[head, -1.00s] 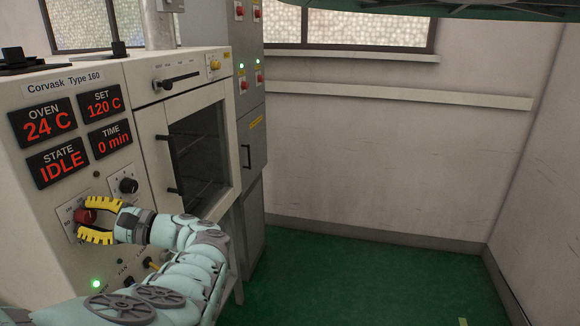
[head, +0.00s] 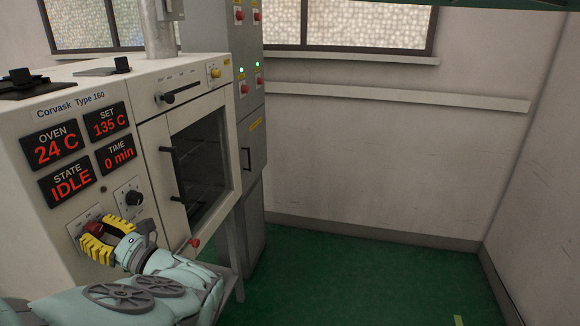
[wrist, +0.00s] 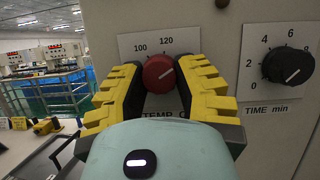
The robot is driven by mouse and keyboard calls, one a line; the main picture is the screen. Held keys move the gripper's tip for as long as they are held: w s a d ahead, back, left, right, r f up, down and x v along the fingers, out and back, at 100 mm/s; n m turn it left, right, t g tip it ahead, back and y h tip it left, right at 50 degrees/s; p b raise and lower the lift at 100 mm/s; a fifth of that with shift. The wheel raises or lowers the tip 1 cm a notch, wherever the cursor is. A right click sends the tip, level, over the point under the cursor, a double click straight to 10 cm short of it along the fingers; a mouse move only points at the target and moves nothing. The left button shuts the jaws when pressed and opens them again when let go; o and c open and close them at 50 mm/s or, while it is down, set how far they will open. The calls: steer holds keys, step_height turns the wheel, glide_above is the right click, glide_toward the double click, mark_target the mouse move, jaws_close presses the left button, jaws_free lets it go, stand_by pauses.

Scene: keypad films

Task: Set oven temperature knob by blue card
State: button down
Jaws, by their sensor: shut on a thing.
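The red temperature knob (wrist: 159,74) sits on a white dial plate (wrist: 132,46) marked 100 and 120, with other marks hidden by my gripper. My gripper (wrist: 159,84) has yellow fingers shut on the red knob, one on each side. In the head view, my gripper (head: 96,237) covers part of the red knob (head: 93,229) at the lower left of the oven panel. The SET display (head: 110,121) reads 135 C. The OVEN display (head: 55,145) reads 24 C and STATE (head: 68,183) reads IDLE. I see no blue card in either view.
A black time knob (wrist: 289,66) sits right of the red knob. The oven door (head: 190,165) with its black handle is shut. A grey cabinet (head: 251,140) stands behind the oven.

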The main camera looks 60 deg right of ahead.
steer(key=shift+f+m+h, duration=0.1)
steer(key=shift+m+h, duration=0.3)
steer(key=shift+m, duration=0.4)
steer(key=c, duration=0.7)
jaws_free()
steer(key=shift+o, duration=0.2)
steer(key=v, duration=0.7)
steer(key=shift+s, duration=0.15)
steer(key=shift+d+f, duration=0.1)
